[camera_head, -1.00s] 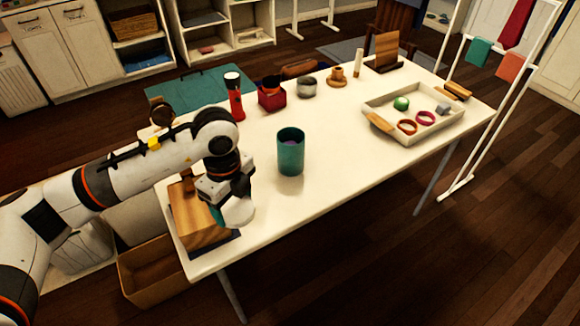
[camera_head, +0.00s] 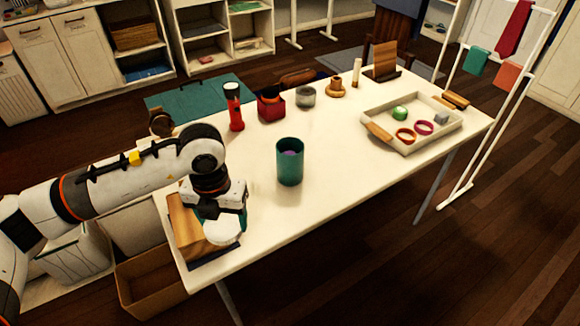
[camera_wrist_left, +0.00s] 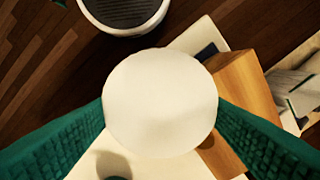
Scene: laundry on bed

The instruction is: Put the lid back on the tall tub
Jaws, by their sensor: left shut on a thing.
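The tall tub (camera_head: 289,166) is a teal open cylinder standing upright near the middle of the white table, with something purple inside. My left gripper (camera_head: 226,220) is shut on the round white lid (camera_head: 222,231), near the table's front left. The lid is to the left of the tub and nearer the camera, apart from it. In the left wrist view the white lid (camera_wrist_left: 160,103) sits between the two green fingers (camera_wrist_left: 160,125), its broad face towards the camera. My right gripper is not in view.
A wooden block (camera_head: 184,228) lies beside the lid at the table's left end. A red flashlight (camera_head: 234,108), a red box (camera_head: 271,105) and a grey bowl (camera_head: 306,97) stand behind the tub. A tray (camera_head: 452,127) with several small items is at right. The table in front of the tub is clear.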

